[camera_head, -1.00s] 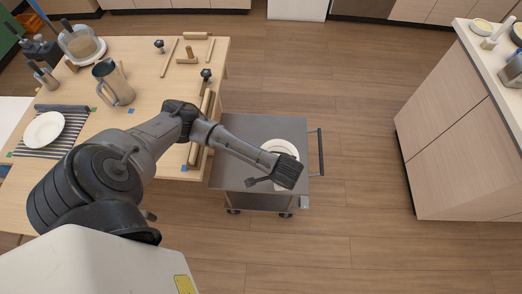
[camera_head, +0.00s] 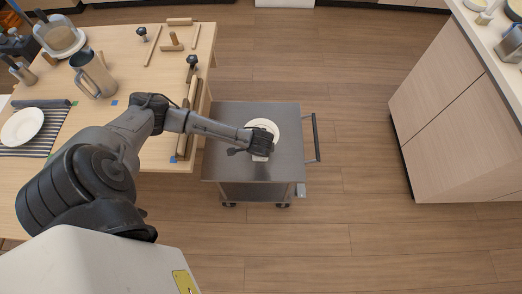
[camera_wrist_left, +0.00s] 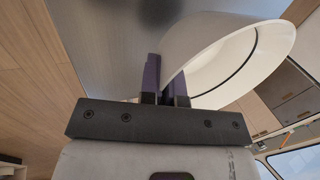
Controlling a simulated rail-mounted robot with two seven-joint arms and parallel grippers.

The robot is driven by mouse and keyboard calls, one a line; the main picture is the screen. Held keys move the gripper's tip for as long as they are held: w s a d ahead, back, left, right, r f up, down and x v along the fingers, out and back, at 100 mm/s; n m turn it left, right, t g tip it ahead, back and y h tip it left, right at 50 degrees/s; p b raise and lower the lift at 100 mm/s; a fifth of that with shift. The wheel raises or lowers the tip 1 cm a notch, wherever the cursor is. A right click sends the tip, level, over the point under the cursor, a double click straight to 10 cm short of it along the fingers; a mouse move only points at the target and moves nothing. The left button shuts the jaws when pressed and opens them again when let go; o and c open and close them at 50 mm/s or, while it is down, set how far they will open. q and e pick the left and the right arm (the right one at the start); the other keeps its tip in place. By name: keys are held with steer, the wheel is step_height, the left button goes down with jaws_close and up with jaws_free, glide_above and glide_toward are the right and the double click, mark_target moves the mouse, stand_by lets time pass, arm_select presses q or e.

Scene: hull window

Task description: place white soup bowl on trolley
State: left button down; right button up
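The white soup bowl (camera_head: 264,126) is over the grey trolley (camera_head: 226,125), partly hidden by my left gripper (camera_head: 262,148). In the left wrist view the bowl (camera_wrist_left: 235,62) is large, with a dark line inside its rim. The fingers of my left gripper (camera_wrist_left: 165,85) stand close together, one on each side of the bowl's wall, and grip it. The trolley top (camera_wrist_left: 100,40) shows behind the bowl. I cannot tell whether the bowl touches the trolley. My right gripper is not in view.
Open floor lies between the trolley and the counter (camera_head: 450,110).

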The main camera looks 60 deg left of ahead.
arm_select(q)
steer(key=shift+w+a+f, duration=0.5)
steer(key=shift+w+a, duration=0.15)
steer(key=shift+a, duration=0.05)
steer(key=shift+f+b, duration=1.3)
steer(key=shift+f, duration=0.8)
steer(key=shift+r, duration=0.1)
steer(key=c, duration=1.3)
jaws_free()
steer(key=shift+c, duration=0.2)
